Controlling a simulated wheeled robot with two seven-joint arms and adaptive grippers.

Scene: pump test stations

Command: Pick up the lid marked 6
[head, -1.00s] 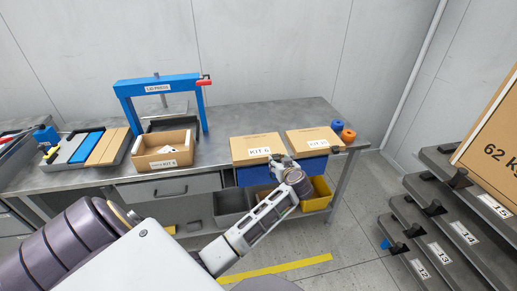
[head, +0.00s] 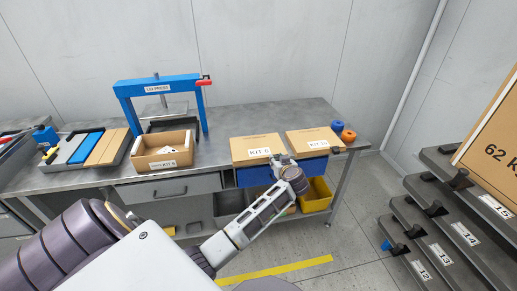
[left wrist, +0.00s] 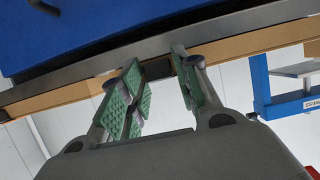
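Two flat cardboard lids lie side by side near the front right of the bench. The left lid (head: 256,146) has a label that seems to read KIT 6; the right lid (head: 308,139) has a label whose number is too small to read. My left gripper (head: 281,161) is at the front edge of the left lid, near its right corner. In the left wrist view the green-padded fingers (left wrist: 163,90) stand apart, close to a cardboard edge (left wrist: 245,44) with a dark tab (left wrist: 187,66). I cannot tell whether they touch it. My right gripper is out of view.
An open cardboard box (head: 163,153) stands before the blue press (head: 157,86). Orange (head: 348,135) and blue (head: 337,125) round things sit at the bench's right end. A numbered rack (head: 440,235) stands at right.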

